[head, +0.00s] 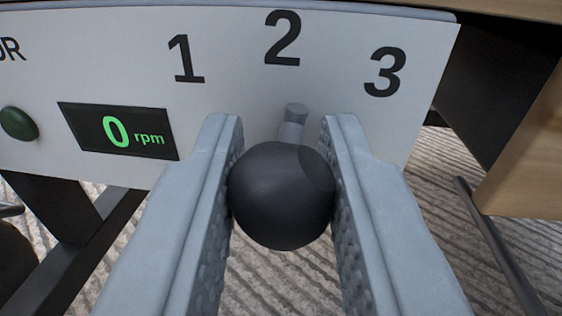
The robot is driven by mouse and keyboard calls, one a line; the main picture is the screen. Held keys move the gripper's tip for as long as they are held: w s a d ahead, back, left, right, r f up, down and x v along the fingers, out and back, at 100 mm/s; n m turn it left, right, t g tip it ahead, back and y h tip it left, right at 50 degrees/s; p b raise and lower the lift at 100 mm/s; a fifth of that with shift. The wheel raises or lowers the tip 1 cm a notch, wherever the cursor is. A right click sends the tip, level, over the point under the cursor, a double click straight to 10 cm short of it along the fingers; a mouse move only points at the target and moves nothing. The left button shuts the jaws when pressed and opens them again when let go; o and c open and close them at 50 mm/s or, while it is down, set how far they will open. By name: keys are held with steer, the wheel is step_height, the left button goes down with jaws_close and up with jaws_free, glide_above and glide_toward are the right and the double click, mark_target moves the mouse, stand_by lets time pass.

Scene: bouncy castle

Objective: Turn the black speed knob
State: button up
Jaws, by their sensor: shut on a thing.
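The black speed knob (282,194) is a round ball on a short grey stem (292,122), in the middle of the head view. My gripper (283,185) is shut on it, one finger on its left side and one on its right. The stem rises from the ball toward the white panel (228,98). The panel bears the black numerals 1, 2 and 3, with the 2 (283,38) nearly straight above the knob. A display (118,131) on the panel reads 0 rpm in green. The knob's far side is hidden.
A dark green round button (19,123) sits at the panel's left edge, below cut-off lettering. Dark metal legs (75,245) stand at lower left. A wooden part (525,165) and a dark bar (497,245) are at the right. Ridged grey ground (440,160) shows below.

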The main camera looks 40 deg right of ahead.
steer(key=shift+s+d+f+m+h, duration=0.1)
steer(key=shift+s+d+m+h, duration=0.1)
steer(key=shift+m, duration=0.9)
steer(key=shift+s+d+f+m+h, duration=0.1)
steer(key=shift+s+d+m, duration=0.1)
steer(key=shift+m, duration=0.9)
jaws_close()
steer(key=o, duration=0.9)
jaws_free()
steer(key=shift+s, duration=0.1)
steer(key=v, duration=1.7)
steer(key=shift+s+f, duration=0.15)
